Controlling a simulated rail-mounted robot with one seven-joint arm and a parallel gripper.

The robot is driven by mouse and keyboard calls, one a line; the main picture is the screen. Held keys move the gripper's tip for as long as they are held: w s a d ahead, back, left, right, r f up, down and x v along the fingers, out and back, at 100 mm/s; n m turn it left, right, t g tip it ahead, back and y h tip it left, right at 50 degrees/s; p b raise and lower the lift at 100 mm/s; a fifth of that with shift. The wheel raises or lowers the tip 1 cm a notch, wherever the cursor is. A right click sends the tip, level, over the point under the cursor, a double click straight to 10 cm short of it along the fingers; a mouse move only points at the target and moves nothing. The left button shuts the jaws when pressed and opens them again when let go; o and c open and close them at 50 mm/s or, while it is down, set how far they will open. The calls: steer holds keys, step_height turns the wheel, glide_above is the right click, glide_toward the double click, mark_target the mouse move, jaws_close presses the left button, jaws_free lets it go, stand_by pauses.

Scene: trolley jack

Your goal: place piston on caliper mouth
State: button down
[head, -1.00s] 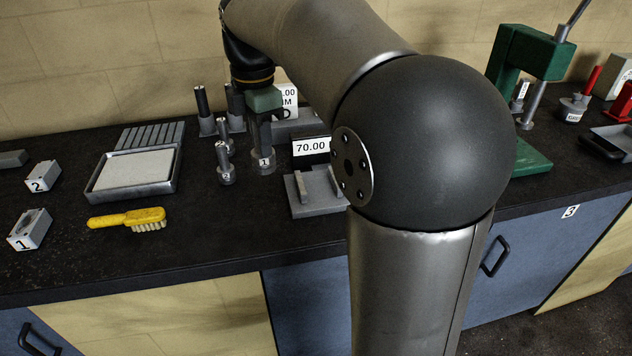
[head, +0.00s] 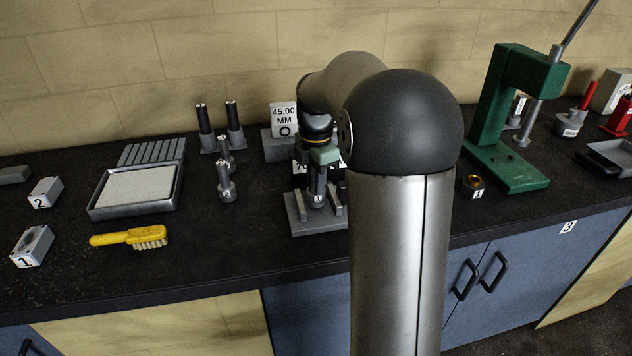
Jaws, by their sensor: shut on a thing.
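My gripper (head: 322,158) is shut on a grey upright piston (head: 317,190) with a small white label near its base. The piston is over or between the prongs of a grey measuring fixture (head: 298,222); I cannot tell whether it touches the fixture. A grey block marked 1 (head: 34,245), with a round opening in its top, and a grey block marked 2 (head: 46,192) are at the far left. They look like calipers, well away from my gripper. My arm partly hides the fixture and its display.
A yellow brush (head: 125,237) lies before a grey tray (head: 135,190). Several upright grey pins, such as one (head: 226,183), stand left of my gripper. A 45.00 MM sign (head: 284,119) is behind. A green press (head: 510,120) and a gold-ringed part (head: 473,184) are at right.

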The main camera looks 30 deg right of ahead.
steer(key=shift+f, duration=0.45)
steer(key=shift+f, duration=0.2)
steer(key=c, duration=1.3)
jaws_free()
steer(key=shift+o, duration=0.2)
